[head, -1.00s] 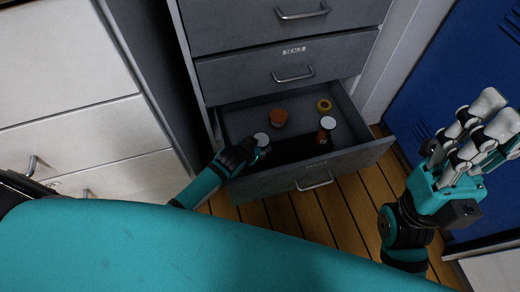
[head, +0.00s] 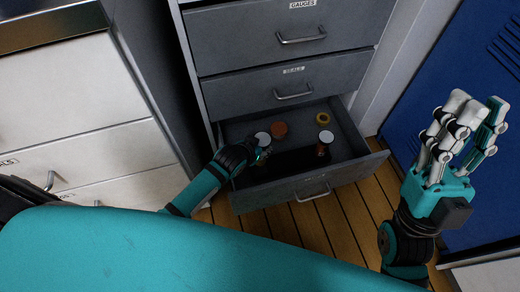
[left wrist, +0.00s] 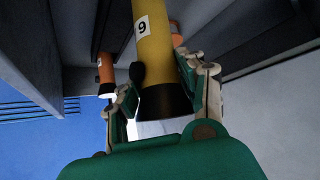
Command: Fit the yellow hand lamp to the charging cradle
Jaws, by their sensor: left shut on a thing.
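The yellow hand lamp (left wrist: 154,62) fills the middle of the left wrist view, a yellow tube with a black end and a numbered white label. My left gripper (left wrist: 160,100) is shut on it near the black end. In the head view this gripper (head: 249,153) is at the left side of the open drawer, with the lamp's pale round end (head: 263,138) beside its fingers; the rest of the lamp is hidden there. My right gripper (head: 476,105) is raised at the right, fingers up, open and empty. I cannot make out a charging cradle.
White drawers (head: 75,110) stand left, a blue locker (head: 480,60) right.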

